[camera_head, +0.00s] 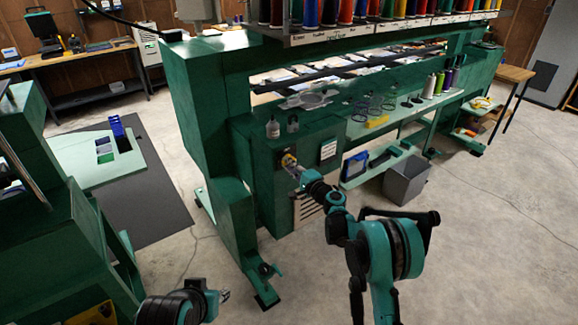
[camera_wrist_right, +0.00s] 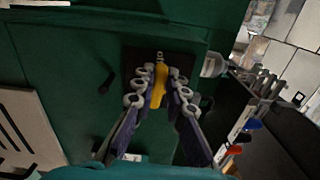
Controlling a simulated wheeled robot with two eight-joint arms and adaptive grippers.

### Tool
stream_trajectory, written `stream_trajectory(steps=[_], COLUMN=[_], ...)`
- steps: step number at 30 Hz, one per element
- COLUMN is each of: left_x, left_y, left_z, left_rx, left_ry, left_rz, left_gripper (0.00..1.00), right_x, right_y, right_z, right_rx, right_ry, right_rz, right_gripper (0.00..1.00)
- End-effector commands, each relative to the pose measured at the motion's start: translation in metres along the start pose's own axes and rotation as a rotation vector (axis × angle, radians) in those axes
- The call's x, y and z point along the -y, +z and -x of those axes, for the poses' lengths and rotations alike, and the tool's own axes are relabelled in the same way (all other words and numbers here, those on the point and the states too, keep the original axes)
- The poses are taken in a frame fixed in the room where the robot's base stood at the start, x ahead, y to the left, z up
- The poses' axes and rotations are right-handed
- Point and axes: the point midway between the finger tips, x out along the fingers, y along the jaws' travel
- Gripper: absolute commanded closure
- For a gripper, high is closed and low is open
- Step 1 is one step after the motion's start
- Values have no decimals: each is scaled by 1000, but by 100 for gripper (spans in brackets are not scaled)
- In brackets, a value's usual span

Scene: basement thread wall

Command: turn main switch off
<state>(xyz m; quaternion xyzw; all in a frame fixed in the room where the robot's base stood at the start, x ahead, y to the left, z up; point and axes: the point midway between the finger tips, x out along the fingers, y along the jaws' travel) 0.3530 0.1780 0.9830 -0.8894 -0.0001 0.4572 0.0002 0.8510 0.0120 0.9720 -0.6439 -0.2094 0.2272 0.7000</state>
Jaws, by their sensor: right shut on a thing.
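The main switch has a yellow handle on a dark plate, on the end face of a green machine cabinet. In the head view the switch (camera_head: 288,159) shows just beyond my right gripper (camera_head: 295,170). In the right wrist view the yellow handle (camera_wrist_right: 158,87) lies between the fingers of my right gripper (camera_wrist_right: 160,80), which are shut on it. The handle's far end and its exact angle are partly hidden by the fingers. My left gripper (camera_head: 223,294) is low in the head view, away from the switch; its finger opening is too small to judge.
The green machine (camera_head: 270,60) fills the middle, with thread spools along its top. A grey bin (camera_head: 406,180) stands on the floor to the right of the cabinet. A green foot (camera_head: 262,292) juts out below. The concrete floor at right is clear.

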Motion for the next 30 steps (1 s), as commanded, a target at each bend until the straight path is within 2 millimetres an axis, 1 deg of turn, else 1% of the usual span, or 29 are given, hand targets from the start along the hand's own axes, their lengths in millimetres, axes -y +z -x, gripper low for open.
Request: stream_trajectory(steps=[9,23,24,25,26,30], left_x=[0,0,0,0,0,0], left_y=[2,2,2,2,2,2], left_z=[-2,-2,-2,-2,-2,-2], left_rx=[0,0,0,0,0,0], left_ry=[0,0,0,0,0,0], left_rz=[0,0,0,0,0,0], left_gripper=[66,66,66,66,66,66], right_x=[-2,-2,-2,-2,-2,-2], right_y=[0,0,0,0,0,0], right_z=[0,0,0,0,0,0], right_rx=[1,1,1,1,1,1], right_ry=[0,0,0,0,0,0], right_rz=[89,100,99,99,99,99], right_gripper=[100,100,80,72,66,66])
